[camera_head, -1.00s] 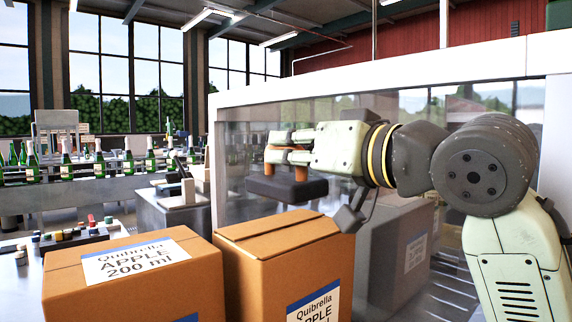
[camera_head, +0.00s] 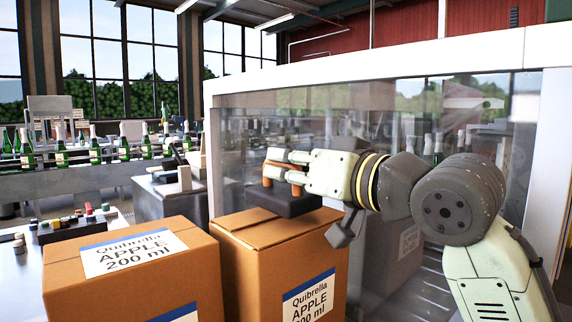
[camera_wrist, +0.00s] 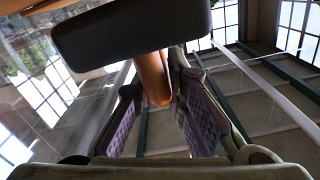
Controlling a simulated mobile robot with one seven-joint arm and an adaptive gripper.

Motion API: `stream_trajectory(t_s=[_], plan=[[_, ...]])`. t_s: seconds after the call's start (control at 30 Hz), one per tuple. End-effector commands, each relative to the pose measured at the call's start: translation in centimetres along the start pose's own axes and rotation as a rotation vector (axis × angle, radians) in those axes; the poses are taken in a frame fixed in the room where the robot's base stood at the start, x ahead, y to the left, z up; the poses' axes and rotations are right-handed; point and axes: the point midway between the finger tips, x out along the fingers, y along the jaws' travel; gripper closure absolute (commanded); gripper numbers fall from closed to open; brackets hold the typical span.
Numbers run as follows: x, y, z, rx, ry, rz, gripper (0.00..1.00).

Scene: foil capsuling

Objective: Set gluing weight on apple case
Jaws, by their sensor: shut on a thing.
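The gluing weight is a dark block (camera_head: 287,203) with an orange handle (camera_head: 268,171). My gripper (camera_head: 276,166) is shut on the handle, with the block hanging below the fingers. The wrist view shows the block (camera_wrist: 130,38) and the handle (camera_wrist: 152,78) between the fingers (camera_wrist: 157,88). Two brown cartons carry Quibrella APPLE 200 ml labels: the left apple case (camera_head: 70,275) and the right apple case (camera_head: 245,275).
A clear panel with a white frame (camera_head: 380,82) stands behind my arm and the cases. Green bottles (camera_head: 95,150) line a conveyor at the back left.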

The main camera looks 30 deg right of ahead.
Motion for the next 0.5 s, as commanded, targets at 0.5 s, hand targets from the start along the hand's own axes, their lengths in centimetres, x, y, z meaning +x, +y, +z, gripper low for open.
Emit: stream_trajectory(t_s=[0.5], plan=[[0.01,0.23,0.93,0.000,0.000,0.000,0.84]])
